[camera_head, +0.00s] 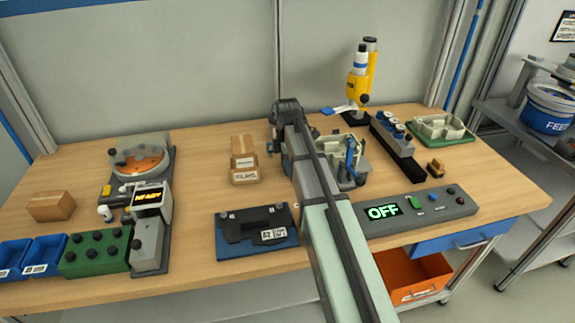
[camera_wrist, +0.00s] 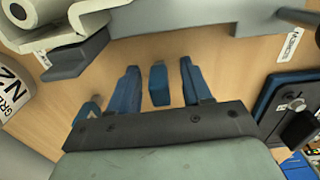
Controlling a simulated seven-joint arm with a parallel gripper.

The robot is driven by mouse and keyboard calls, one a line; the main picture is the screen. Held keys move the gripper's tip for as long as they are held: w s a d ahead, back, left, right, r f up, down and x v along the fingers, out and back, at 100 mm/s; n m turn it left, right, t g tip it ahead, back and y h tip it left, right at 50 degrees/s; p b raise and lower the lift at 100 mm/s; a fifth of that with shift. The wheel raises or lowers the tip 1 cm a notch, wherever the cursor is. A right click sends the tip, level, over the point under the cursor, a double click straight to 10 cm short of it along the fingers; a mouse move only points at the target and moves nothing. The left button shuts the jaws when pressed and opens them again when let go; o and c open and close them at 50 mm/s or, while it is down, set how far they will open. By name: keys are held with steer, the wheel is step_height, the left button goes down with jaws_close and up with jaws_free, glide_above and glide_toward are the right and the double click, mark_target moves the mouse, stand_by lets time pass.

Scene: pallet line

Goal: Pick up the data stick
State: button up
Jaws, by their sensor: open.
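A small blue block (camera_wrist: 159,87), which looks like the data stick, stands on the wooden bench top in the wrist view. My gripper (camera_wrist: 159,66) is open, with one blue finger on each side of it. Gaps of bare wood show between the block and both fingers, so neither finger touches it. In the head view my arm covers the gripper and the block, and I cannot make out the stick there.
In the wrist view, a grey fixture (camera_wrist: 185,18) lies just beyond the fingertips, and a white-and-grey part (camera_wrist: 65,20) is at upper left. In the head view, cardboard boxes (camera_head: 244,160) stand left of my arm and a control box reading OFF (camera_head: 415,205) right of it.

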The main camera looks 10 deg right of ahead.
jaws_close()
steer(key=shift+r, duration=0.1)
stand_by(0.3)
